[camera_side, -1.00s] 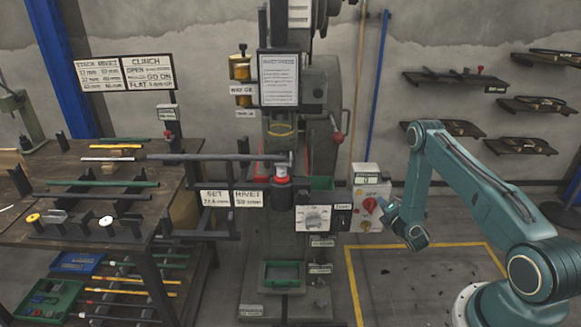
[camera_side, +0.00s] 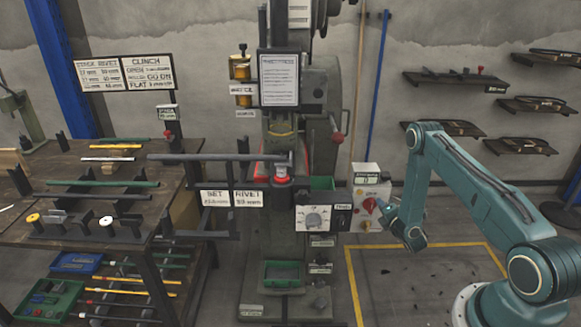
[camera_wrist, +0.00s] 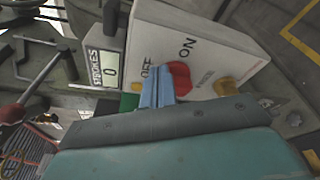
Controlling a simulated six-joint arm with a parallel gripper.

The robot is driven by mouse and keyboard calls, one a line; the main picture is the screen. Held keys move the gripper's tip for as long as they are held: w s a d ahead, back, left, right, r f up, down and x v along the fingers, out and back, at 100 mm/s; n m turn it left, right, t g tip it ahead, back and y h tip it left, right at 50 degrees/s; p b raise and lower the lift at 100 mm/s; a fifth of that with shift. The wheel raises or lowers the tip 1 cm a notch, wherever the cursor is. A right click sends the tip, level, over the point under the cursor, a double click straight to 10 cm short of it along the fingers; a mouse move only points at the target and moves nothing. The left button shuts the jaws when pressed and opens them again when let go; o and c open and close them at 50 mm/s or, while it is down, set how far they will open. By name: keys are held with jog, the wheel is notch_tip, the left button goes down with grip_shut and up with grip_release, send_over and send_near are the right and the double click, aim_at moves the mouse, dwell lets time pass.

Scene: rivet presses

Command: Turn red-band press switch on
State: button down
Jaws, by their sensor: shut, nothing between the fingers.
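The red rotary switch (camera_side: 370,205) is on the front of a pale control box (camera_side: 374,184) at the right of the press. In the wrist view the red knob (camera_wrist: 179,78) sits between the printed words OFF and ON on the box face (camera_wrist: 215,50). My gripper (camera_side: 388,208) is right at the switch in the side view. In the wrist view its blue fingers (camera_wrist: 157,88) are shut and empty, against or just beside the knob's left, OFF-side edge. They hide part of the knob, so I cannot tell whether they touch.
A STROKES counter (camera_wrist: 106,68) reading 0 is beside the box. A yellow button (camera_wrist: 225,87) is right of the knob. The press (camera_side: 283,130) stands left of the box. A bench (camera_side: 70,225) with rods is farther left.

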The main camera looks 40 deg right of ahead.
jog(key=shift+w+a+f, duration=0.1)
jog(key=shift+a+f, duration=0.05)
jog(key=shift+f, duration=0.1)
dwell(0.6)
jog(key=shift+s+d+f, duration=0.35)
jog(key=shift+f, duration=0.2)
jog(key=shift+s+d+f, duration=0.1)
jog(key=shift+d+f, duration=0.05)
jog(key=shift+f, duration=0.4)
dwell(0.6)
jog(key=shift+s+d, duration=0.3)
dwell(0.5)
jog(key=shift+s+a, duration=0.1)
jog(key=s+a, duration=0.4)
dwell(0.6)
jog(key=shift+a+r, duration=0.1)
